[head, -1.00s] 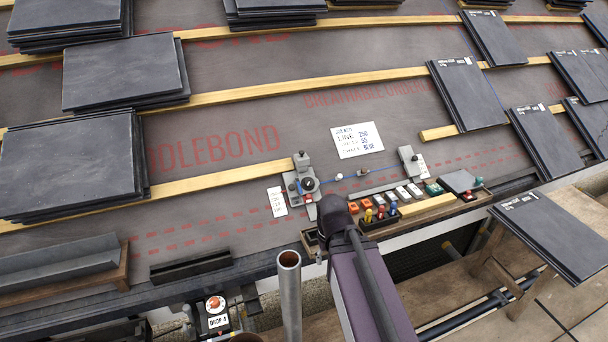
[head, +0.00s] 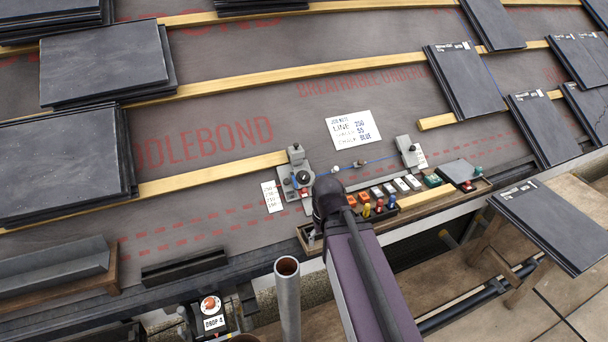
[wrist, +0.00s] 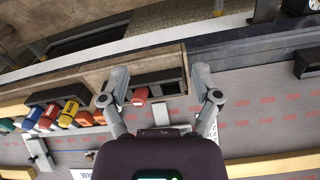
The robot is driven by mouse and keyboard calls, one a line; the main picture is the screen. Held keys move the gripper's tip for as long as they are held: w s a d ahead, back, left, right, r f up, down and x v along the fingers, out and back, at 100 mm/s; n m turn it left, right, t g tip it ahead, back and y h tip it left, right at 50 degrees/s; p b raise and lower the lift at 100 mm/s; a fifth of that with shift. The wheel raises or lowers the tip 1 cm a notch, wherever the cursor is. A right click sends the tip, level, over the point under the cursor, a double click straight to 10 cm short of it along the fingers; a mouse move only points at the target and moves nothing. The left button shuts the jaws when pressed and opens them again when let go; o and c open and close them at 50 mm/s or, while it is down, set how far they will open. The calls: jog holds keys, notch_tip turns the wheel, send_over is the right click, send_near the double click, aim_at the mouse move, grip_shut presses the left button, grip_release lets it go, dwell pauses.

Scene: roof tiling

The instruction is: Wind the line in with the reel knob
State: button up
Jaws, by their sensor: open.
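The reel (head: 291,186) is a grey block with a round black knob (head: 303,177) on top, at the end of a wooden batten in the head view. A blue line (head: 380,160) runs from it, past small fittings, to a grey end post (head: 410,152) on the right. The post also shows in the wrist view (wrist: 40,152). My gripper (wrist: 160,82) is open and empty, its two fingers spread above the tray. In the head view my wrist hides the fingers, just below and right of the reel. The knob cannot be made out in the wrist view.
A wooden tray (head: 484,187) holds several coloured blocks and bottles along the roof edge. A note card (head: 356,131) lies above the line. A metal pipe (head: 288,300) stands at the front. Slate stacks (head: 62,160) flank the work area.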

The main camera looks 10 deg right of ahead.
aim_at(305, 175)
jog(key=w+r+n+t+p, duration=0.1)
jog(key=w+r+p, duration=0.2)
jog(key=w, duration=0.5)
jog(key=w+d+r+n+t+y+p, duration=0.1)
jog(key=w+r+p, duration=0.3)
jog(key=w, duration=0.4)
jog(key=w+d+r+n+t+p, duration=0.1)
jog(key=w+r+t+p, duration=0.1)
jog(key=w+r+p, duration=0.2)
jog(key=w+r, duration=0.1)
jog(key=w, duration=0.2)
jog(key=shift+w+r+n, duration=0.3)
jog(key=shift+w, duration=0.1)
jog(key=shift+f, duration=0.15)
jog(key=b+x, duration=0.8)
jog(key=x, duration=0.1)
jog(key=b+x, duration=0.4)
jog(key=shift+w+a+f+b, duration=0.15)
jog(key=shift+w+a+b, duration=0.15)
jog(key=shift+b, duration=0.1)
jog(key=shift+c, duration=0.2)
jog(key=c, duration=1.1)
